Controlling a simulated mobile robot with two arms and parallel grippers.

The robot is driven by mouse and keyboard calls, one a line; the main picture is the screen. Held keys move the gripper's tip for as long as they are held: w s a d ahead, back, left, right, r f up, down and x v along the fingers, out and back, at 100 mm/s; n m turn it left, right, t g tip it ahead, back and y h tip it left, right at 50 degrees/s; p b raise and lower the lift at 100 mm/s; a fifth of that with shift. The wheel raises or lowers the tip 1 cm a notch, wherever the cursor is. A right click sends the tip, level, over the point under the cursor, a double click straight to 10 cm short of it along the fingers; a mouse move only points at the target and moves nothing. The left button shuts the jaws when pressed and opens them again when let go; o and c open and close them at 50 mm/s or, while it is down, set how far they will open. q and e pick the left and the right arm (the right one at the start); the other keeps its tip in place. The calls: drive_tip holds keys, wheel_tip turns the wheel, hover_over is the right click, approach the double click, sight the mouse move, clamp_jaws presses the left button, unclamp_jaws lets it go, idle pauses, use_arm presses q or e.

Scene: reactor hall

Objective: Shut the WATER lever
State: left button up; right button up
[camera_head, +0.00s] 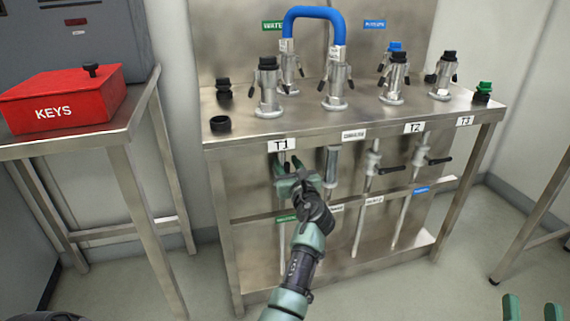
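The green WATER label (287,218) is on the lower bar of the steel bench, below the T1 sign (282,145). A thin pipe (282,252) runs down there. My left gripper (287,178) is in front of this pipe, just under the T1 sign, and covers the place where its lever would show. I cannot tell whether the gripper touches or holds the lever, nor how the lever is turned. My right gripper (532,308) shows only its two green fingertips at the bottom right edge. They are apart, with nothing visible between them.
Other pipes under the bench carry black-handled levers (388,170) and (436,161). Couplings and a blue hose (313,12) stand on the steel bench (240,128). A red KEYS box (60,100) is on a side table at left. Floor shows between the tables.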

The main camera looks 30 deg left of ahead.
use_arm(q)
clamp_jaws()
idle(1.4)
